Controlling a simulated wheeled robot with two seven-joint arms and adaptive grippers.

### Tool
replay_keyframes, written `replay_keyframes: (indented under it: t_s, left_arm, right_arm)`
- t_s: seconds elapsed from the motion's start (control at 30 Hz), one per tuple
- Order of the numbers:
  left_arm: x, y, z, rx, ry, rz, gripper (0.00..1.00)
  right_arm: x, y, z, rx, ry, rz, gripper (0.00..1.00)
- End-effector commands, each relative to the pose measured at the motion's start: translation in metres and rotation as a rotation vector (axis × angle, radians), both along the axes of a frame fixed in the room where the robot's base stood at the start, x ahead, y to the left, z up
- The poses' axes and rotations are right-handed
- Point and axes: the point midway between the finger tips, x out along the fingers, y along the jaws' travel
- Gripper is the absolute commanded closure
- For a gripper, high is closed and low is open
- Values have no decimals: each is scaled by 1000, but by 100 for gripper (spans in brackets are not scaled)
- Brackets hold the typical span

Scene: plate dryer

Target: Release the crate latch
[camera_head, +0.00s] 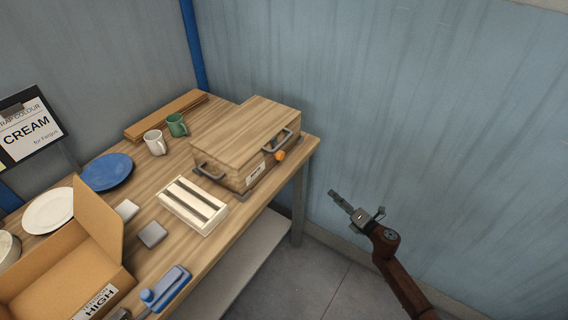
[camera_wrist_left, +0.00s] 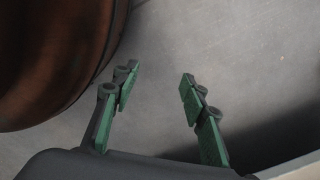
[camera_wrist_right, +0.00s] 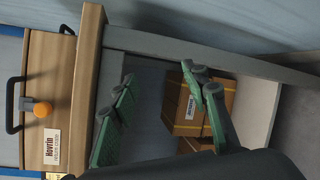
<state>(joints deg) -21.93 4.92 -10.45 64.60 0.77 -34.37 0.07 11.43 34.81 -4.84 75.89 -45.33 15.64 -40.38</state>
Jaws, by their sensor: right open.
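The wooden crate (camera_head: 235,130) stands shut on the back right of the table. An orange latch knob (camera_head: 280,155) sits on its front face, beside a dark handle and a white label. In the right wrist view the crate (camera_wrist_right: 52,75) is at the far left, with the orange knob (camera_wrist_right: 42,109) showing. My right gripper (camera_head: 350,205) is open and empty, off the table's right end, to the right of the crate and apart from it. It also shows open in the right wrist view (camera_wrist_right: 158,73). My left gripper (camera_wrist_left: 158,77) is open and empty above the floor.
The table (camera_head: 185,255) also holds a white slatted block (camera_head: 192,204), a cardboard box (camera_head: 75,262), a blue plate (camera_head: 106,171), mugs and a blue tool (camera_head: 166,288). Boxes (camera_wrist_right: 182,105) sit beneath the table. Floor right of the table is clear.

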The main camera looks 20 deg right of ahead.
Motion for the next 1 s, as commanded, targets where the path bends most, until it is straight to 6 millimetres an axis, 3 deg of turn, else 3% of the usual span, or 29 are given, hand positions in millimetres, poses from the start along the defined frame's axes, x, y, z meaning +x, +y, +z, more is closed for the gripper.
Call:
replay_keyframes:
  t_s: [0.03, 0.1, 0.2, 0.33, 0.5, 1.0]
  left_arm:
    - [0, 0, -12, 0, 10, 4, 60]
    - [5, -1, -15, -1, 18, 8, 60]
    - [12, -1, -17, -1, 26, 14, 60]
    - [17, -2, -16, -1, 34, 18, 60]
    - [23, -3, -11, -1, 34, 21, 60]
    - [43, -5, 10, -5, 32, 29, 60]
  right_arm:
    - [17, 21, 37, -139, -100, 91, 58]
    - [27, 52, 92, -337, -237, 203, 58]
    - [27, 94, 151, -593, -408, 328, 58]
    - [19, 130, 194, -826, -555, 421, 58]
    - [21, 148, 210, -914, -611, 450, 58]
    - [73, 186, 210, -908, -606, 446, 58]
